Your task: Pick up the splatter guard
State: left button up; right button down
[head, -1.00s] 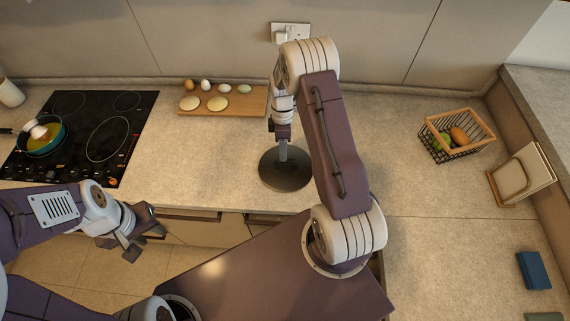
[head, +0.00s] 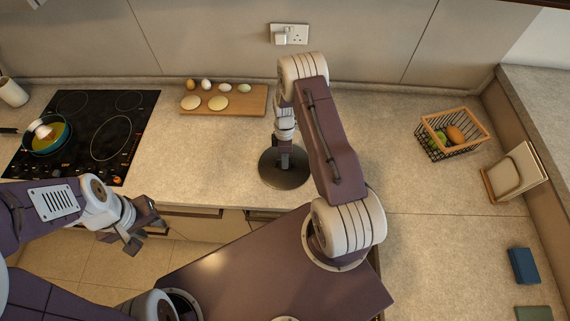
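The splatter guard (head: 287,179) is a dark round disc lying on the counter near its front edge, right of the hob. My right gripper (head: 284,163) points down over the disc's middle. Its fingertips are small and dark against the disc, so I cannot tell whether they hold its handle. My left gripper (head: 146,233) is away to the left, in front of the counter edge, with its fingers apart and nothing between them.
A black hob (head: 90,145) with a pan (head: 62,137) stands at left. A wooden board (head: 249,103) with eggs and pale rounds is behind the guard. A wire basket (head: 455,150) and a rack (head: 512,175) stand at right. The counter between is clear.

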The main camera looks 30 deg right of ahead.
jog(key=shift+d+r, duration=0.1)
jog(key=shift+r, duration=0.3)
notch_tip(320, 180, up, 3)
jog(key=shift+w+f+b, duration=0.1)
jog(key=shift+b, duration=0.95)
jog(key=s+a+r+b, duration=0.2)
jog(key=s+a+r, duration=0.4)
jog(key=s, duration=0.4)
jog(key=shift+a+r+b, duration=0.2)
jog(key=shift+r+b, duration=0.15)
jog(key=shift+r, duration=0.35)
